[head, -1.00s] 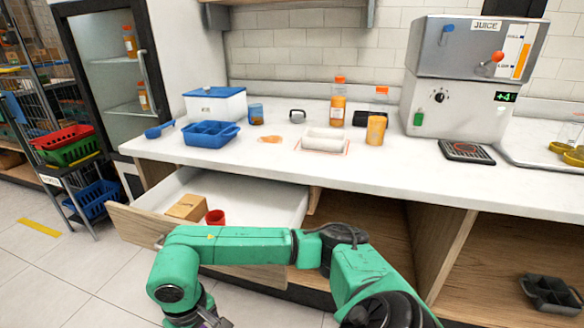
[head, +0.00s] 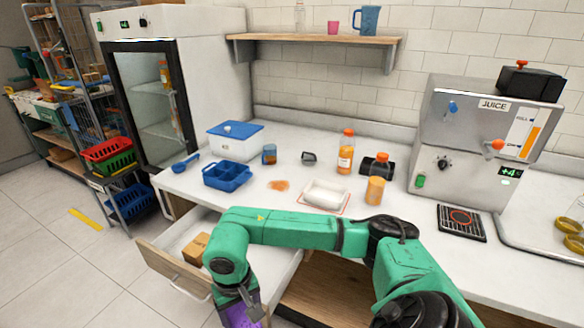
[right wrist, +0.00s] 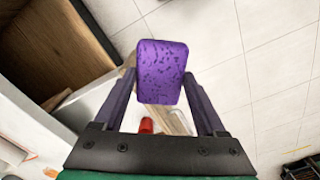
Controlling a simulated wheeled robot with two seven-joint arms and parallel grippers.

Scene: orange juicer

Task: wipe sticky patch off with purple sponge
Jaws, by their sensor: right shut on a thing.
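The sticky patch (head: 279,185) is a small orange smear on the white counter, between the blue divided tray and the white tray. The purple sponge (right wrist: 162,72) is a speckled block, clamped between the two fingers of my right gripper (right wrist: 162,88) in the right wrist view. In the head view, the sponge (head: 241,317) shows at the bottom edge, below my right gripper (head: 245,300). It is held in front of the open drawer, lower than the counter and apart from the patch. My left gripper is not in view.
The open drawer (head: 165,268) juts out below the counter and holds a cardboard box (head: 194,249). The juicer (head: 465,140) is at right.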

